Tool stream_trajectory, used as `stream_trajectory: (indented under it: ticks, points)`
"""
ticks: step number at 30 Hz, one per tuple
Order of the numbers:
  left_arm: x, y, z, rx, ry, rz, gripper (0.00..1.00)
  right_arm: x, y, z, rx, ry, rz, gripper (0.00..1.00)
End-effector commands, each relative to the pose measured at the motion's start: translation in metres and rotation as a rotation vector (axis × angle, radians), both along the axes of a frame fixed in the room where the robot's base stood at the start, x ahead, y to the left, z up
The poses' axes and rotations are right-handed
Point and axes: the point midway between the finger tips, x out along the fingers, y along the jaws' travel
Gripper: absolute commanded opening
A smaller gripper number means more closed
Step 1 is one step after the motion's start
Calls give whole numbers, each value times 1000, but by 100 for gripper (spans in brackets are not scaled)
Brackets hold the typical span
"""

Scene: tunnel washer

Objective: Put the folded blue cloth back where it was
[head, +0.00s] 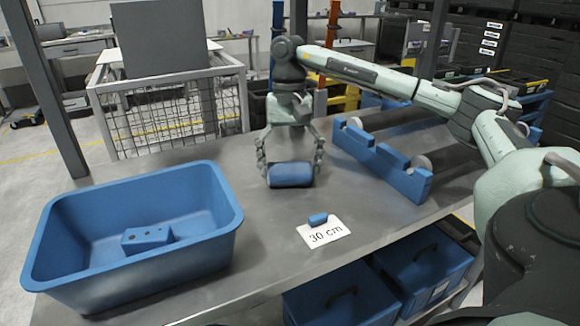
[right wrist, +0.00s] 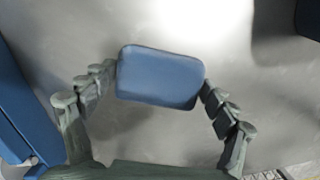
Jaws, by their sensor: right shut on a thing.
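The folded blue cloth (head: 291,175) is a small rounded block over the middle of the grey table. My right gripper (head: 291,168) points down and is shut on it, one finger at each side. In the right wrist view the cloth (right wrist: 160,77) sits between the fingertips of the right gripper (right wrist: 160,82). I cannot tell whether the cloth touches the table. A white card reading "30 cm" (head: 324,237) lies on the table in front of it, with a small blue piece (head: 318,219) at its back edge. My left gripper is not in view.
A large blue tub (head: 225,225) stands at the left of the table, with a blue block with holes (head: 147,239) inside. A blue notched rack (head: 408,183) stands to the right of the gripper. Blue bins (head: 345,298) sit below the table. The tabletop between tub and card is clear.

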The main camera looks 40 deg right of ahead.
Motion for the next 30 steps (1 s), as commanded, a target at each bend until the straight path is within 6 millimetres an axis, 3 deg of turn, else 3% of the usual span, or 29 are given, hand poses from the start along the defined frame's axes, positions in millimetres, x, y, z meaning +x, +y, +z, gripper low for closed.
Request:
stream_trajectory:
  ticks: [12, 13, 16, 26, 30]
  points:
    - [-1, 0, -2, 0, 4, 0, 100, 0, 0, -6, -1, -1, 0, 57]
    - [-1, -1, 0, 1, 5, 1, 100, 0, 0, -5, 0, -1, 0, 89]
    - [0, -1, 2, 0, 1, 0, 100, 0, 0, -5, -1, -1, 0, 100]
    - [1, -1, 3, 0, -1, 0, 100, 0, 0, -3, 0, -1, 0, 100]
    - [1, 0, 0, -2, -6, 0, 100, 2, -1, 8, 0, -4, 0, 100]
